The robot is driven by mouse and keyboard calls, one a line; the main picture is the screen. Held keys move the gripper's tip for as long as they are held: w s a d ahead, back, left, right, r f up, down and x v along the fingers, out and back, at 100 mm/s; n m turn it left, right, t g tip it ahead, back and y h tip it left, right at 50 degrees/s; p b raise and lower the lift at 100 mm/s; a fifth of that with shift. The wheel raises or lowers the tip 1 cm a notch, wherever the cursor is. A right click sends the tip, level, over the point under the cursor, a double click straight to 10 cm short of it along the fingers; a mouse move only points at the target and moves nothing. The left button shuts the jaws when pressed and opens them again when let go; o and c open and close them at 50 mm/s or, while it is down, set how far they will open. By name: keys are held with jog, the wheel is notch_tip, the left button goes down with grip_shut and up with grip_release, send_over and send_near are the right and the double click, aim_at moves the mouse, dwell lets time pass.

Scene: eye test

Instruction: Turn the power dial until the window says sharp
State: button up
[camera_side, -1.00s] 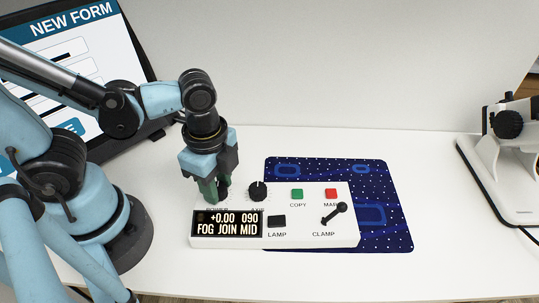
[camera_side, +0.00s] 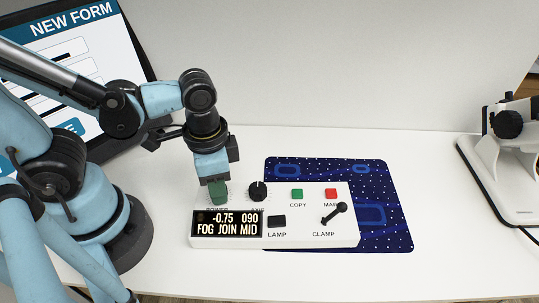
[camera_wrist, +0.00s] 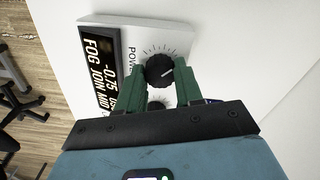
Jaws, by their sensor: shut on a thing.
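The white control box (camera_side: 300,236) lies on the table, with a display window (camera_side: 227,223) at its front left. The window reads "-0.75 090" and "FOG JOIN MID". My gripper (camera_side: 218,196) points down over the box's back left corner, and its green fingers hide the power dial in the side view. In the wrist view, the black power dial (camera_wrist: 159,70) with a white pointer line sits between the fingertips of my gripper (camera_wrist: 160,74), which is shut on it. The window also shows in the wrist view (camera_wrist: 99,72), with the same reading.
The axis dial (camera_side: 258,191) stands close right of my gripper. Further right are a green copy button (camera_side: 297,194), a red button (camera_side: 331,194), a black lamp switch (camera_side: 277,221) and the clamp lever (camera_side: 334,213). A blue patterned mat (camera_side: 396,205) lies under the box's right part.

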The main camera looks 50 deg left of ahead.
jog(key=n, duration=0.4)
jog(key=shift+n, duration=1.8)
jog(key=o, duration=1)
jog(key=shift+o, duration=0.2)
jog(key=shift+r, duration=0.15)
notch_tip(320, 180, up, 12)
